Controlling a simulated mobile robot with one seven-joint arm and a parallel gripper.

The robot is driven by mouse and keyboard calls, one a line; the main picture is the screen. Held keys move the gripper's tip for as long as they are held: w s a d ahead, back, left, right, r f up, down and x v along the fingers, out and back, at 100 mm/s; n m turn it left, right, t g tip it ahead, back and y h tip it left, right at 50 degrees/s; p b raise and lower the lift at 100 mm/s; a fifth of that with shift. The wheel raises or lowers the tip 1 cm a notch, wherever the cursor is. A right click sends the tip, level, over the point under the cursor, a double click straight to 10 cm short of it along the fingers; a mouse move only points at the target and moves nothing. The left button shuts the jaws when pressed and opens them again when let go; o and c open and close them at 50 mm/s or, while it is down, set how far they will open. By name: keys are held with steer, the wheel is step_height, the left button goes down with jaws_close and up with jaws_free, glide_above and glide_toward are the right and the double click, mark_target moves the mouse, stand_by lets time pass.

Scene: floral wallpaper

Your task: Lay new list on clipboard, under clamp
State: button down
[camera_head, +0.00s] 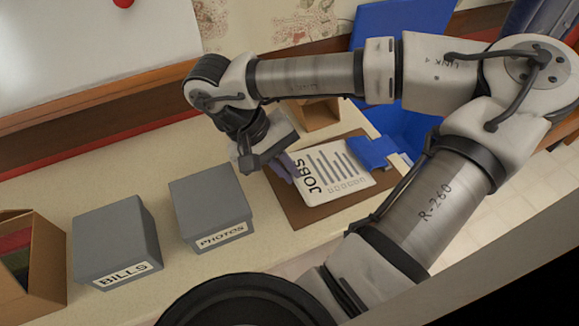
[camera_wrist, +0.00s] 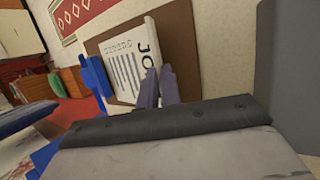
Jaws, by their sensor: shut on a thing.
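The brown clipboard (camera_head: 312,217) lies on the pale counter, with a blue clamp (camera_head: 370,152) at its right end. The white list headed JOBS (camera_head: 335,172) is over the board, its far edge close to the clamp. I cannot tell whether that edge is under the clamp. My gripper (camera_head: 285,166) is shut on the list's edge by the heading, at the end away from the clamp. The wrist view shows the purple-grey fingers (camera_wrist: 160,88) at the list (camera_wrist: 128,65), the brown board (camera_wrist: 98,44) behind it and the blue clamp (camera_wrist: 95,75) to the left.
Grey boxes labelled PHOTOS (camera_head: 210,205) and BILLS (camera_head: 115,235) stand left of the clipboard. An open cardboard box (camera_head: 45,265) is at the far left, and a smaller brown box (camera_head: 318,115) stands behind the clipboard. A blue object (camera_head: 405,100) stands at the back right.

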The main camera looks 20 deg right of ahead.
steer(key=shift+f, duration=0.1)
stand_by(0.3)
steer(key=c, duration=1.5)
jaws_free()
steer(key=shift+a, duration=0.1)
steer(key=v, duration=1.3)
steer(key=shift+w+a+r, duration=0.1)
steer(key=shift+a+r, duration=0.15)
steer(key=shift+r, duration=0.1)
